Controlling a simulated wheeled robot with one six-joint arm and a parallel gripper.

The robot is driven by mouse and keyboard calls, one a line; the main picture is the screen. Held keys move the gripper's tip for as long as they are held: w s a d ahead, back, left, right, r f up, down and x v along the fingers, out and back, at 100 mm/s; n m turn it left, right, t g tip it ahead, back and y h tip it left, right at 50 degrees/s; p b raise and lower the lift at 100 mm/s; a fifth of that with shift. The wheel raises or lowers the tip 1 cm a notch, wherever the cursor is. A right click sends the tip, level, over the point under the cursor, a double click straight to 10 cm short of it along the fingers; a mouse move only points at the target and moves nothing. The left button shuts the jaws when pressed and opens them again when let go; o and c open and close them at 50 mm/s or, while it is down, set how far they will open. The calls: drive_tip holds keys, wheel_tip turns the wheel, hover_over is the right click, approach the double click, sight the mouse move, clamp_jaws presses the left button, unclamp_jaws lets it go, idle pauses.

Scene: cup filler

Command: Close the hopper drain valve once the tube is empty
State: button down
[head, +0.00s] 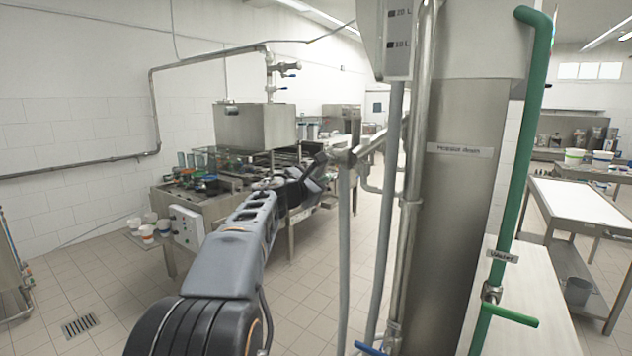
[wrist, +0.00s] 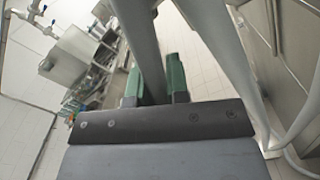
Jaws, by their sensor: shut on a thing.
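My gripper (head: 322,160) is at the grey pipework left of the big steel column. In the wrist view its two green fingertips (wrist: 155,78) are on either side of a grey bar (wrist: 146,45), shut on it. I cannot tell whether this bar is a valve handle or a pipe. A panel marked in litres (head: 399,40) sits above a grey tube (head: 393,170); no liquid shows. A blue handle (head: 369,348) is at the bottom edge, and a green handle (head: 511,315) is on the green pipe (head: 524,150). Which valve drains the hopper is unclear.
A steel column (head: 455,230) with a small label stands right of the pipes. A steel box tank (head: 254,128) stands above a machine at the back left. A white-topped table (head: 590,207) is at the right. The tiled floor (head: 300,290) is clear between them.

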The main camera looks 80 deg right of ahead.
drive_tip(key=c, duration=1.1)
unclamp_jaws()
drive_tip(key=b+v, duration=0.3)
drive_tip(key=v, duration=1.1)
drive_tip(key=shift+b, duration=0.4)
drive_tip(key=shift+d, duration=0.15)
